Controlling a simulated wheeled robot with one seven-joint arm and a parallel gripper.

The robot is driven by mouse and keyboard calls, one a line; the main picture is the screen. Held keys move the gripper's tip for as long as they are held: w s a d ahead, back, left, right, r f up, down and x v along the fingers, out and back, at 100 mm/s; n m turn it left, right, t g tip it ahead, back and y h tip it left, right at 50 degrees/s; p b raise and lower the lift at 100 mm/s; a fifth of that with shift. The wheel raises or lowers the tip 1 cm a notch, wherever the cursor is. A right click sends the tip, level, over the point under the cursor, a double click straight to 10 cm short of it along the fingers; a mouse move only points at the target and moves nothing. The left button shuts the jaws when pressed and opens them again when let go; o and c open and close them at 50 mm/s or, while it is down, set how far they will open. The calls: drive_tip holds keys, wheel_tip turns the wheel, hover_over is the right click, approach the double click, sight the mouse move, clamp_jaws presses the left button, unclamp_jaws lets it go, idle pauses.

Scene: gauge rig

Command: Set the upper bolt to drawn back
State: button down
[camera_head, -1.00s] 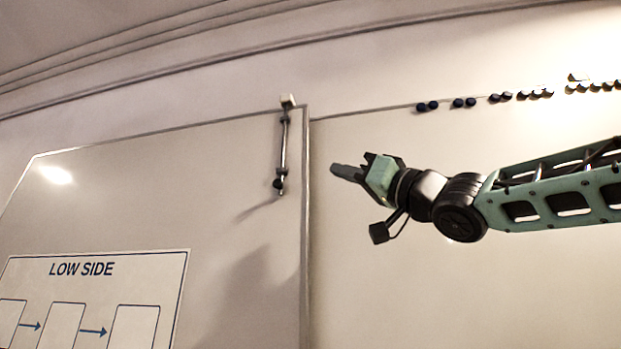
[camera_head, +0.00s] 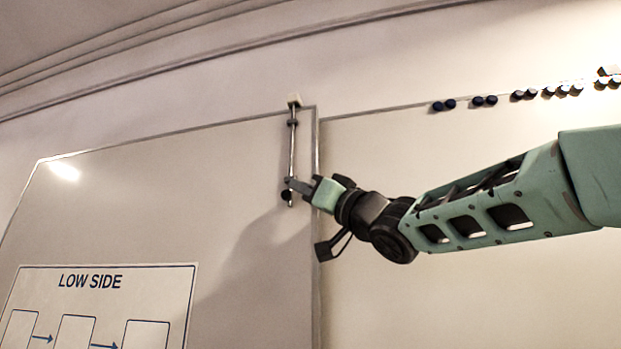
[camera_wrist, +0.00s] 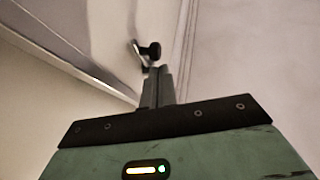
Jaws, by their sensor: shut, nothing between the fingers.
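The upper bolt (camera_head: 292,150) is a thin upright metal rod near the top right corner of the pale door panel (camera_head: 140,200). The dark knob also shows in the wrist view (camera_wrist: 152,50), just beyond my fingertips. Whether the tips touch the bolt I cannot tell.
A printed sheet marked LOW SIDE (camera_head: 100,300) is on the panel, lower left. A row of dark round pieces (camera_head: 523,95) runs along a ledge at the upper right.

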wheel_tip(320, 180, down, 4)
drive_tip(key=b, duration=0.3)
drive_tip(key=shift+r, duration=0.45)
